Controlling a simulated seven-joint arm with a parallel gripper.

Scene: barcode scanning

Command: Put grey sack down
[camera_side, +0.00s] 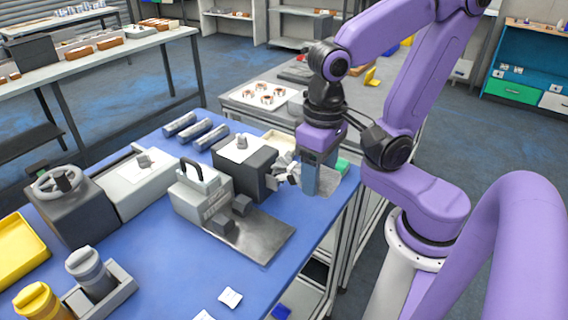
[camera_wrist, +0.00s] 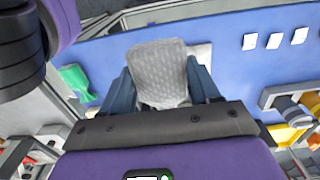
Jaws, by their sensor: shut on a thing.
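A light grey, textured sack (camera_wrist: 160,72) stands between the two blue-grey fingers of my gripper (camera_wrist: 162,95) in the wrist view. The fingers press on it from both sides. In the side view my gripper (camera_side: 310,180) points down, low over the right-hand edge of the blue table (camera_side: 150,245), beside a dark grey boxy machine. The sack is mostly hidden behind the finger there, and I cannot tell whether it touches the surface below.
The dark grey machine (camera_side: 243,168) stands just left of my gripper. A grey device with a black handle (camera_side: 203,195) and a metal plate (camera_side: 255,238) are nearer the camera. A green item (camera_side: 342,166) lies right of the gripper. White cards (camera_side: 230,297) lie at the front.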

